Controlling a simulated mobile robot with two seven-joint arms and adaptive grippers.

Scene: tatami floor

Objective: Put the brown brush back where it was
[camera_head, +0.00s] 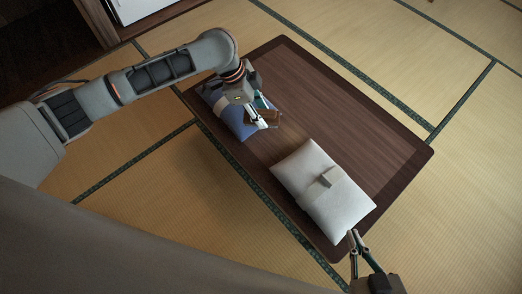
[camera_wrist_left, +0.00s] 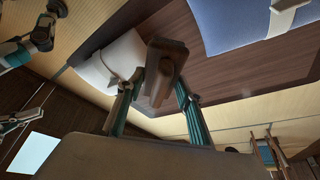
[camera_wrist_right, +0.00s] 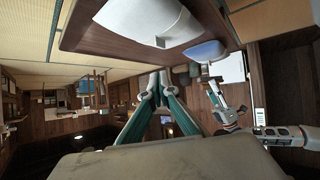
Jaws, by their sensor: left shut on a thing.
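My left gripper (camera_head: 259,112) is shut on the brown brush (camera_head: 268,117) above the dark table, by the right edge of the blue cushion (camera_head: 228,115) in the head view. In the left wrist view the brown brush (camera_wrist_left: 166,68) sits between the two teal fingers (camera_wrist_left: 160,88), its wider end tilted upward. It is held clear of the table there, as far as I can see. My right gripper (camera_head: 357,240) is empty beside the near corner of the table. Its fingertips (camera_wrist_right: 158,76) are together in the right wrist view.
The low dark wooden table (camera_head: 340,120) stands on tatami (camera_head: 165,190). The table's middle and right side are bare.

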